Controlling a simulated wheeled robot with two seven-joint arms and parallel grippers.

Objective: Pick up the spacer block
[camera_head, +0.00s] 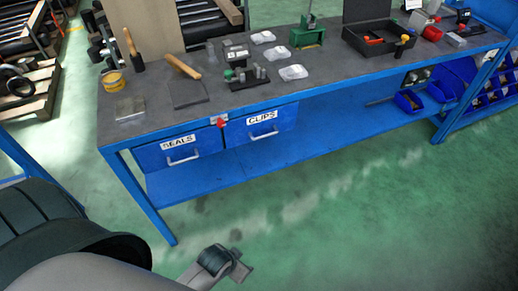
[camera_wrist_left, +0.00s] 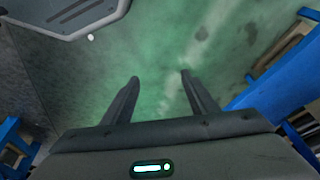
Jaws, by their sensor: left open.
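Which thing is the spacer block is not certain at this size. A small grey flat block (camera_head: 130,108) lies at the left front of the bench top. Several small dark pieces stand on a dark base (camera_head: 248,77) nearer the middle. My left gripper (camera_wrist_left: 160,77) is open, with its two fingers apart and only green floor between them. In the head view my left gripper (camera_head: 238,268) is low in front of the bench, over the floor and well away from the things on top. My right gripper is not in view.
The blue bench (camera_head: 330,85) has drawers marked SEALS (camera_head: 180,150) and CLIPS (camera_head: 262,125).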

